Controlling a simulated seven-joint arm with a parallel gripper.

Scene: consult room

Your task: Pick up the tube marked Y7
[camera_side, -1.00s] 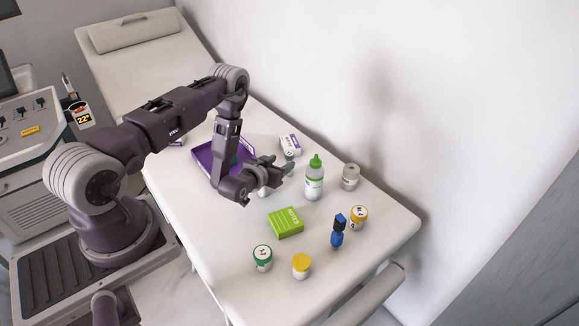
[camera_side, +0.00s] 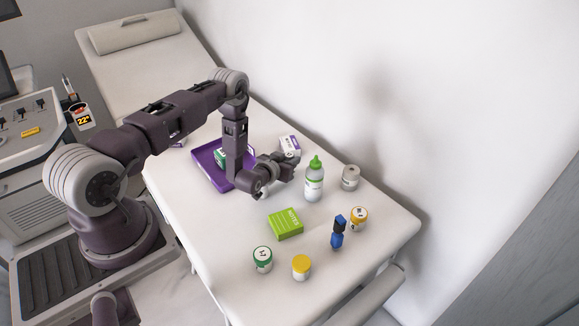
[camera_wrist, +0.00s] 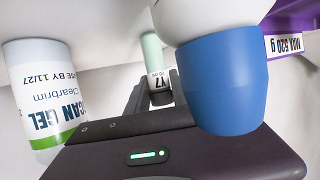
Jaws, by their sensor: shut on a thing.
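The tube marked Y7 (camera_wrist: 153,52) shows in the wrist view, pale green with a white label reading Y7. It stands between the dark fingers of my gripper (camera_wrist: 158,100), which is shut on it. In the side view my gripper (camera_side: 287,169) is low over the couch, left of the green-nozzled bottle, and the tube is hidden there. I cannot tell whether the tube is clear of the couch.
A blue-capped white container (camera_wrist: 225,80) is very close to my gripper in the wrist view. The scan gel bottle (camera_side: 314,182) stands right of my gripper. A purple tray (camera_side: 205,174) is left, a white box (camera_side: 290,144) behind, a green box (camera_side: 286,223) in front.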

